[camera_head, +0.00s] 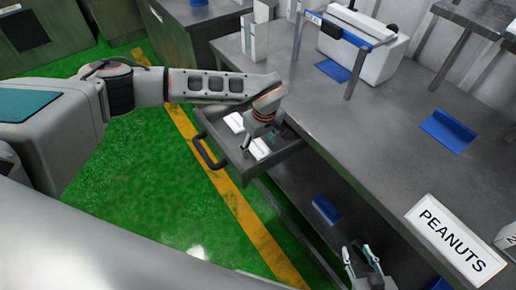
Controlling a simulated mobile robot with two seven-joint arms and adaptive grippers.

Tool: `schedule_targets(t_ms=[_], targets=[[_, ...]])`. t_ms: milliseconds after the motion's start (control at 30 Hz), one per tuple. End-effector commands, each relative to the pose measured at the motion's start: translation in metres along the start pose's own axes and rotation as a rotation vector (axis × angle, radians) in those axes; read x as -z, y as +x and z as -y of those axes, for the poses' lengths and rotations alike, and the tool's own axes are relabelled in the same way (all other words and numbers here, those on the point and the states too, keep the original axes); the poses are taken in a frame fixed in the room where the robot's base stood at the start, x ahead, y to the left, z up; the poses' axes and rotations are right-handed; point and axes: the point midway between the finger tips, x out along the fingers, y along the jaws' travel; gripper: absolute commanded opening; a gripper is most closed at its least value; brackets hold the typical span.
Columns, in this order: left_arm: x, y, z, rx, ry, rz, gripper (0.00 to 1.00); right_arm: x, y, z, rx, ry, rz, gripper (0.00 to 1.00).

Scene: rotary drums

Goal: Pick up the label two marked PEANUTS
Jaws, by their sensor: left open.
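A white plate marked PEANUTS (455,240) in black letters shows at the lower right, by the near end of the steel table. White labels lie in the open drawer (216,125): one upper label (234,122) and one lower label (257,148). Their print is too small to read, so I cannot tell which is label two. My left gripper (260,142) is open and points down over the drawer, close to the lower label and partly covering it. I cannot tell whether it touches it. My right gripper (360,250) is at the bottom, fingers apart and empty, away from the labels.
The steel table (340,120) carries a white machine (365,50), white boxes (256,35) and a blue bracket (447,130). A lower shelf holds a blue piece (325,210). The drawer handle (207,155) juts over the green floor (150,160), which is clear.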

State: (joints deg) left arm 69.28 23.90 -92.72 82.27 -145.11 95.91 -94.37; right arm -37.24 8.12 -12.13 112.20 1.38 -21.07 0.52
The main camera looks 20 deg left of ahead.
Motion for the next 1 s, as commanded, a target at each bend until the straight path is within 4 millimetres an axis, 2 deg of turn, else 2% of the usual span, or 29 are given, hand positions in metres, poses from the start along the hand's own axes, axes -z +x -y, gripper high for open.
schedule_targets(t_ms=[200, 333, 367, 767, 867, 1000], targets=[[0.0, 0.0, -0.001, -0.002, 0.0, -0.001, 0.61, 0.002, 0.0, 0.0, 0.0, 0.0, -0.003, 0.36], [0.0, 0.0, -0.001, -0.001, 0.0, 0.0, 0.27, 0.003, 0.0, 0.0, 0.0, 0.001, -0.006, 0.36], [0.0, 0.0, -0.001, -0.001, 0.0, 0.0, 0.23, 0.004, 0.0, 0.0, -0.001, 0.001, -0.006, 0.36], [0.001, -0.003, -0.001, -0.002, 0.0, 0.0, 0.23, 0.005, 0.0, 0.0, -0.001, 0.003, -0.008, 0.36], [0.002, -0.009, -0.001, -0.003, 0.0, -0.001, 0.23, 0.005, 0.0, 0.0, -0.001, 0.003, -0.008, 0.36], [0.005, -0.027, -0.002, -0.006, 0.001, -0.003, 0.23, 0.005, 0.0, 0.0, 0.0, 0.003, -0.007, 0.36]])
